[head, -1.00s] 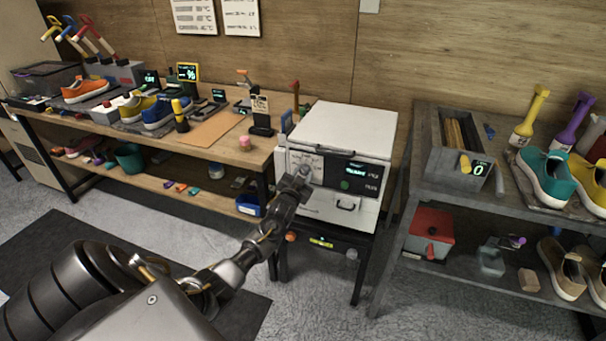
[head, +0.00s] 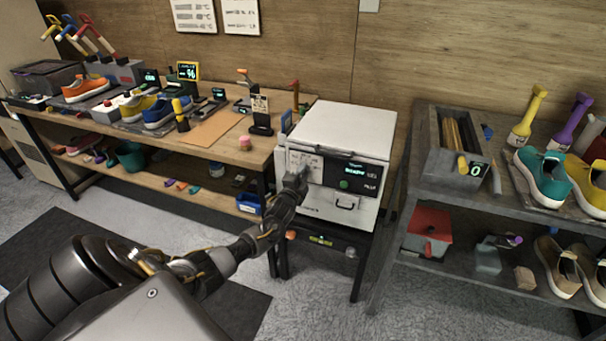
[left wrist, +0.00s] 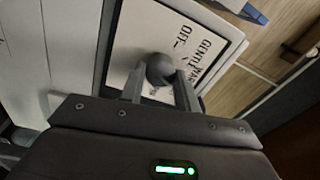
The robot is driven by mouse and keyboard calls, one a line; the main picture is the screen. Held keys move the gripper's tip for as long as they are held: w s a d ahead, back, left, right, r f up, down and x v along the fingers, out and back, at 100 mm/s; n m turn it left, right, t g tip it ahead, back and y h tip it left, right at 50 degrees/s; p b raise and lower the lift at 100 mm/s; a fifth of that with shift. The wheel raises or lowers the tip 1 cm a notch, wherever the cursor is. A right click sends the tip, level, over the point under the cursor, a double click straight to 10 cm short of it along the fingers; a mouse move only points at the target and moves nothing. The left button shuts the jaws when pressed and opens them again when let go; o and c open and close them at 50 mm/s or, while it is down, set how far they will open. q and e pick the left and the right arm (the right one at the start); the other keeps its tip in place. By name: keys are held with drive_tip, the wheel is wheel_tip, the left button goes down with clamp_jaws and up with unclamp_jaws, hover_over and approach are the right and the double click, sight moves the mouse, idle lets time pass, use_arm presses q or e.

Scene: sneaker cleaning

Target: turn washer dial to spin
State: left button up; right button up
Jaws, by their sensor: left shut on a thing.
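The white washer (head: 342,160) stands on a dark stand between the workbench and the grey shelf. Its front has a black panel with a lit display, a green button (head: 344,184) and a pale dial plate at the left. My left gripper (head: 298,178) is at that plate. In the left wrist view its two fingers (left wrist: 160,88) are shut on the round grey dial (left wrist: 160,68), one on each side. Printed words beside the dial include "GENTLE" and "OFF"; the dial hides part of the print, and its pointer setting cannot be read. My right gripper is not in view.
A wooden workbench (head: 240,152) with shoes and tools stands left of the washer. A grey shelf (head: 408,165) with shoes, brushes and a bin stands close at the right. The floor in front is clear.

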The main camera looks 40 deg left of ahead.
use_arm(q)
drive_tip(key=m+p, duration=0.2)
drive_tip(key=m, duration=0.8)
drive_tip(key=shift+m+h, duration=0.3)
drive_tip(key=shift+m, duration=0.4)
drive_tip(key=o, duration=1)
drive_tip(key=v, duration=1.1)
drive_tip(key=shift+a+p, duration=0.1)
drive_tip(key=shift+p, duration=0.2)
drive_tip(key=shift+w, duration=0.1)
